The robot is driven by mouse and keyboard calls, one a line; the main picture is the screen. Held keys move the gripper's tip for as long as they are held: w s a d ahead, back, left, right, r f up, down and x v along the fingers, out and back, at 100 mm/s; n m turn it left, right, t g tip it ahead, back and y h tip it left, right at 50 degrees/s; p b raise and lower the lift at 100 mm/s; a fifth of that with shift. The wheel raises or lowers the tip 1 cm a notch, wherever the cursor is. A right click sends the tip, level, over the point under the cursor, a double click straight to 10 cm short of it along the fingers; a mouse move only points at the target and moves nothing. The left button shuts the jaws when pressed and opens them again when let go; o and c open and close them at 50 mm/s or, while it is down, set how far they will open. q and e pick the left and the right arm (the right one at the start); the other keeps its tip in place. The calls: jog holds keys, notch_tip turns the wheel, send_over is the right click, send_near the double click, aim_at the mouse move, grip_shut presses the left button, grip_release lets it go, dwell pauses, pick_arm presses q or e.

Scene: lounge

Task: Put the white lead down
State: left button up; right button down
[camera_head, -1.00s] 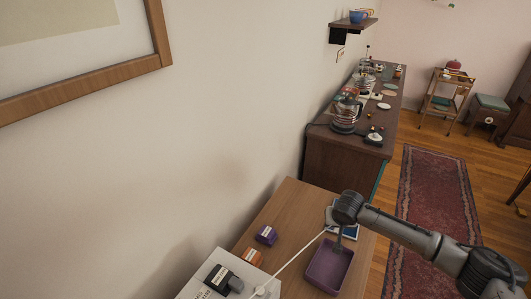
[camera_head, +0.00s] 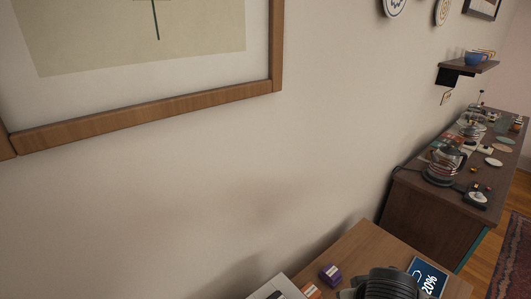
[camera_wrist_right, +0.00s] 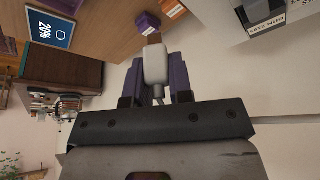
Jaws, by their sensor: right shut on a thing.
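The white lead (camera_wrist_right: 155,66) shows in the right wrist view as a pale plug-like end with a thin cord below it. My right gripper (camera_wrist_right: 156,72) is shut on it, with a dark purple-grey finger on each side. The wooden table top (camera_wrist_right: 110,38) lies beyond the fingertips; I cannot tell whether the lead touches it. In the head view only a dark part of my right arm shows at the bottom edge, and the lead is not visible. My left gripper is not in view.
A purple box (camera_head: 330,273) and an orange box (camera_head: 311,291) stand on the table near the wall. A blue 20% card (camera_head: 428,279) lies to their right. A dark labelled block (camera_wrist_right: 262,12) is at the wrist view's upper right. A sideboard (camera_head: 430,212) stands beyond.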

notch_tip(320, 180, up, 39)
jog(key=w+a+p, duration=0.1)
jog(key=w+p, duration=0.1)
jog(key=p, duration=3.3)
jog(key=s, duration=0.1)
jog(key=s+r, duration=0.1)
jog(key=s, duration=0.1)
jog(key=s+r, duration=0.1)
jog(key=shift+s+a, duration=0.15)
jog(key=shift+s, duration=0.25)
jog(key=shift+a, duration=0.1)
